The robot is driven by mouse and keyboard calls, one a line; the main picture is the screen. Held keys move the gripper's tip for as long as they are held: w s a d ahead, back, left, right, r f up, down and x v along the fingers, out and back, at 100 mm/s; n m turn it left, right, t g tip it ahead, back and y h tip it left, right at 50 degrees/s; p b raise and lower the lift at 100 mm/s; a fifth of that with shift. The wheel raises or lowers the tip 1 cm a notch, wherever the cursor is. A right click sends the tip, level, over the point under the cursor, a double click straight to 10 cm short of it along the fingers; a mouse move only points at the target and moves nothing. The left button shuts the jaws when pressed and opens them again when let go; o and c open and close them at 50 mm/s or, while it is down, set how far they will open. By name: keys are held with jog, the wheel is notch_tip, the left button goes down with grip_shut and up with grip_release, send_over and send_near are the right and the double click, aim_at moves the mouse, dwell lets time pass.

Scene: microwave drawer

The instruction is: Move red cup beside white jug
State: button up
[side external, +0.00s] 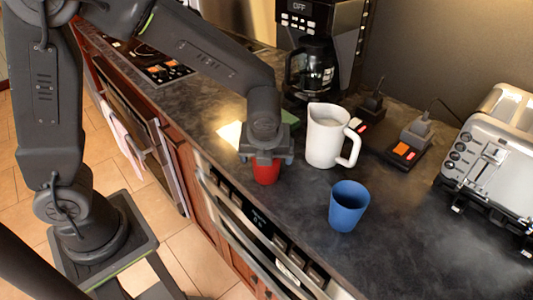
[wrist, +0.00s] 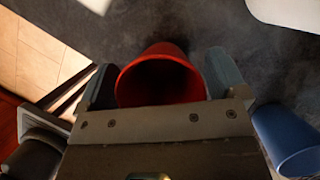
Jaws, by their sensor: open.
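The red cup (side external: 266,172) stands on the dark counter near its front edge, left of the white jug. In the wrist view the red cup (wrist: 160,75) sits between the two fingers of my gripper (wrist: 163,80), with its open rim facing the camera. My gripper (side external: 267,160) is over the cup from above and hides its upper part in the side view. The fingers are open, one on each side of the cup. The white jug (side external: 325,137) stands upright with its handle to the right; part of it shows in the wrist view (wrist: 288,12).
A blue cup (side external: 348,206) stands right of the red cup, in front of the jug. A coffee maker (side external: 318,55) is behind the jug. A power strip with plugs (side external: 400,145) and a toaster (side external: 495,150) are at the right. The counter between red cup and jug is narrow.

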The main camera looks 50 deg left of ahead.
jog(key=v, duration=1.2)
jog(key=s+a+r+n+t+h, duration=0.1)
jog(key=s+a+n, duration=0.3)
jog(key=n, duration=0.9)
jog(key=s+a+r+n+t+h, duration=0.1)
jog(key=s+a+n+h, duration=0.1)
jog(key=s+a+n, duration=0.3)
jog(key=s+n, duration=0.4)
jog(key=n, duration=0.5)
jog(key=shift+s+r, duration=0.2)
jog(key=shift+r, duration=0.1)
